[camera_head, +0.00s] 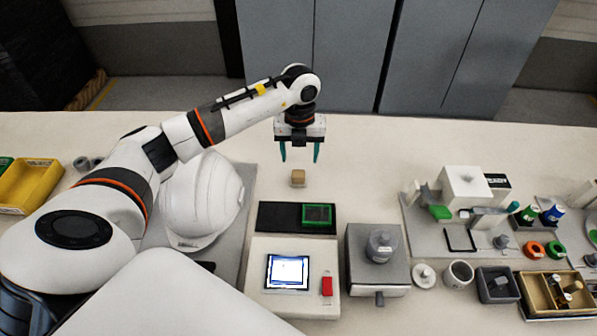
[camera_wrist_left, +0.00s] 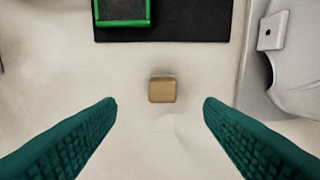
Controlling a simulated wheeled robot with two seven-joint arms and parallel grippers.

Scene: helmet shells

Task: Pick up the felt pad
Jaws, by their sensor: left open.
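A small tan block with rounded corners, which looks like the felt pad (camera_head: 298,178), sits on the pale tabletop behind the black mat. In the left wrist view the felt pad (camera_wrist_left: 162,91) shows whole, close to the line between my two fingertips. My left gripper (camera_head: 300,158) is open, pointing down, above and slightly behind the felt pad. Its teal ribbed fingers are spread to either side in the left wrist view (camera_wrist_left: 160,103), with nothing between them. It does not appear to touch the pad. My right gripper is not in view.
A black mat (camera_head: 275,217) with a green-framed piece (camera_head: 317,214) lies in front of the pad. A white helmet shell (camera_head: 200,205) on a grey mat stands left, partly behind my arm. A device with a screen (camera_head: 262,300) and a grey box (camera_head: 376,262) stand nearer.

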